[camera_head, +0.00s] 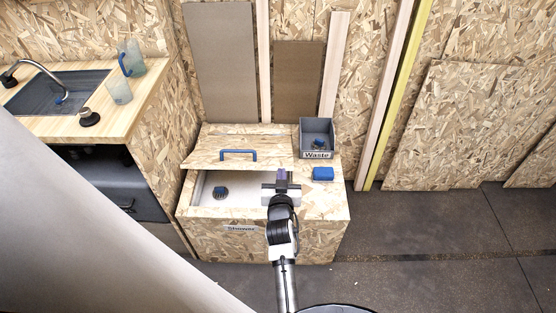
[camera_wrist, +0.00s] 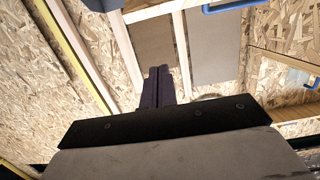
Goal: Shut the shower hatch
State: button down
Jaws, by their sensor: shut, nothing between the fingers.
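The shower hatch (camera_head: 270,150) is an OSB panel with a blue handle (camera_head: 238,155). It lies toward the back of the shower box (camera_head: 300,235), leaving an opening at the front left. The white inside (camera_head: 240,190) shows through, with a small dark round thing (camera_head: 220,192) in it. My gripper (camera_head: 282,176) is over the box top, right of the handle and apart from it, near the hatch's front right corner. Its fingers (camera_wrist: 157,85) are together and empty in the wrist view. The blue handle also shows at that view's top edge (camera_wrist: 230,5). My arm hides part of the box front.
A grey waste bin (camera_head: 317,138) stands at the back right of the box, with a blue sponge (camera_head: 323,174) in front of it. A counter with a sink (camera_head: 60,92) and jugs (camera_head: 119,90) is at the left. The dark floor (camera_head: 440,250) at the right is clear.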

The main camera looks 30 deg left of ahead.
jog(key=p, duration=0.2)
send_over(281, 164)
jog(key=s, duration=0.1)
jog(key=shift+d+f, duration=0.45)
jog(key=shift+f, duration=0.25)
jog(key=f, duration=0.1)
jog(key=s+f, duration=0.1)
jog(key=f, duration=0.1)
jog(key=shift+s+d, duration=0.2)
jog(key=shift+d, duration=0.15)
jog(key=shift+s+d+f, duration=0.2)
jog(key=shift+s+f, duration=0.05)
jog(key=shift+f, duration=0.15)
jog(key=shift+f, duration=0.1)
jog(key=s+d+f+b, duration=0.1)
jog(key=f+b, duration=0.4)
jog(key=s+f+b, duration=0.2)
jog(key=f+b, duration=0.3)
jog(key=b, duration=0.1)
jog(key=s+d+f+b, duration=0.1)
jog(key=f+b, duration=0.4)
jog(key=b, duration=0.1)
jog(key=shift+s+d+f, duration=0.15)
jog(key=shift+d+f, duration=0.15)
jog(key=shift+d, duration=0.05)
jog(key=shift+s+r, duration=0.1)
jog(key=v, duration=0.7)
